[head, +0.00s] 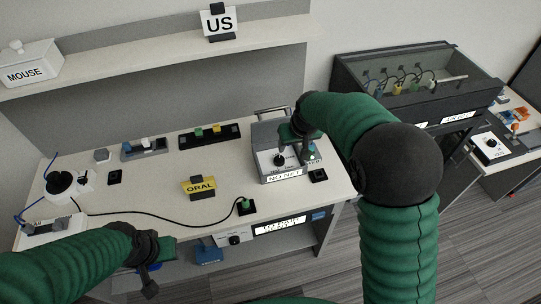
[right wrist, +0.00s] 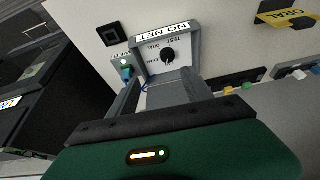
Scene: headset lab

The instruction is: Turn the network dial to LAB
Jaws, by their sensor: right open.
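The network box (head: 268,135) is grey with a white front plate and stands at the right end of the white table. Its label reads "NO NET" (right wrist: 170,30). A black round dial (right wrist: 168,55) sits on the plate, with small words around it; "TEST" is legible, and I cannot tell where it points. The dial also shows in the head view (head: 280,160). My right gripper (right wrist: 160,85) is open and empty, its fingers reaching toward the box, apart from the dial. My left gripper (head: 150,268) is low at the table's front left; its jaw opening is unclear.
A plug with a blue cable (right wrist: 126,72) sits beside the box. A yellow "ORAL" sign (head: 199,186) and a black cable lie left of it. A block tray (head: 210,137) is behind. A glass-topped cabinet (head: 415,80) stands right. The table's front middle is mostly clear.

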